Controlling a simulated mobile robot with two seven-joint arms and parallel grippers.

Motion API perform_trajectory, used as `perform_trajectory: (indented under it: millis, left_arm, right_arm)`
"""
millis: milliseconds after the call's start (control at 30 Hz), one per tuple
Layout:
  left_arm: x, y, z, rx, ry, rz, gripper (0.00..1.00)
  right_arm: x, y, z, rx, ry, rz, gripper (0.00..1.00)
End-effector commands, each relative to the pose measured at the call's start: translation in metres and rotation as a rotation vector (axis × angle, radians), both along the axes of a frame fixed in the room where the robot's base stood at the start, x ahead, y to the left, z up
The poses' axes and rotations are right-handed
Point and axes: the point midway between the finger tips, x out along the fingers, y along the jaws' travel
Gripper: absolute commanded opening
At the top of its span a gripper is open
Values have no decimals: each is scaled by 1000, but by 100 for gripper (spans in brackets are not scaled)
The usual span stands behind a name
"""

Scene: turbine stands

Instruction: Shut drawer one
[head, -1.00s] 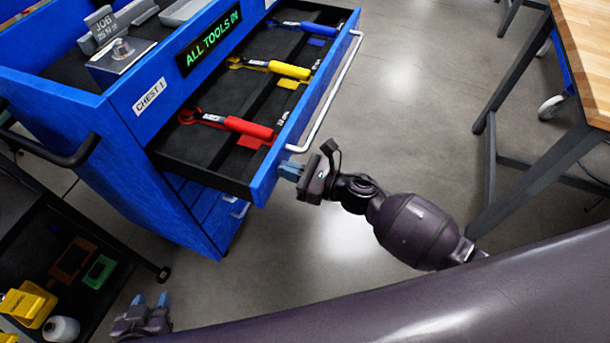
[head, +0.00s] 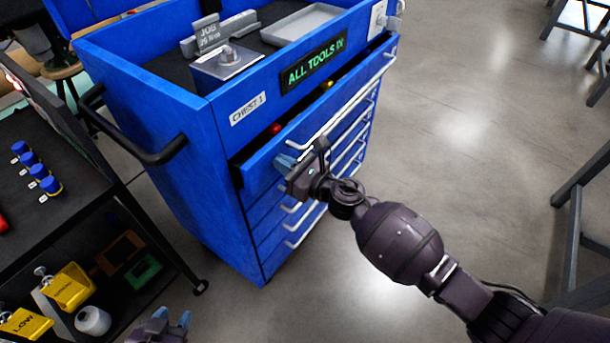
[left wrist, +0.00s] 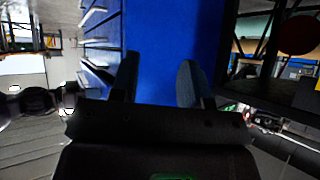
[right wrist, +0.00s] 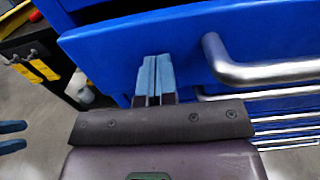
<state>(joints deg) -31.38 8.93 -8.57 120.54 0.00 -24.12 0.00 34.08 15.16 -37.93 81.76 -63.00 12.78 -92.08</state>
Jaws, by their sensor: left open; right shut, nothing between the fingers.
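Drawer one is the top drawer (head: 262,174) of the blue chest labelled CHEST 1 (head: 170,150). It stands slightly open, with a narrow dark gap above its front. A red handle end and a yellow one show in the gap; the rest of the tools is hidden. My right gripper (head: 287,163) is shut and empty, its fingertips at the drawer front near the left end of the silver handle (head: 340,110). The right wrist view shows the shut blue fingers (right wrist: 155,78) against or very close to the blue front. My left gripper (head: 172,324) is open and empty, low in front of the chest.
The floor right of the chest is clear up to a table leg (head: 572,235).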

Motion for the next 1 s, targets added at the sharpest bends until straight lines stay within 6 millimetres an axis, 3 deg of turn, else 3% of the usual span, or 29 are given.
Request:
perform_trajectory:
  millis: [100,333,1000]
  left_arm:
    - [-2,-2,-7,-5,10,3,43]
    - [-2,-4,-13,-11,16,7,43]
    - [3,0,-10,5,7,-7,43]
  right_arm:
    - [12,18,-4,1,4,0,0]
    - [25,37,-2,-1,3,-1,0]
    - [30,42,4,4,-4,-2,0]
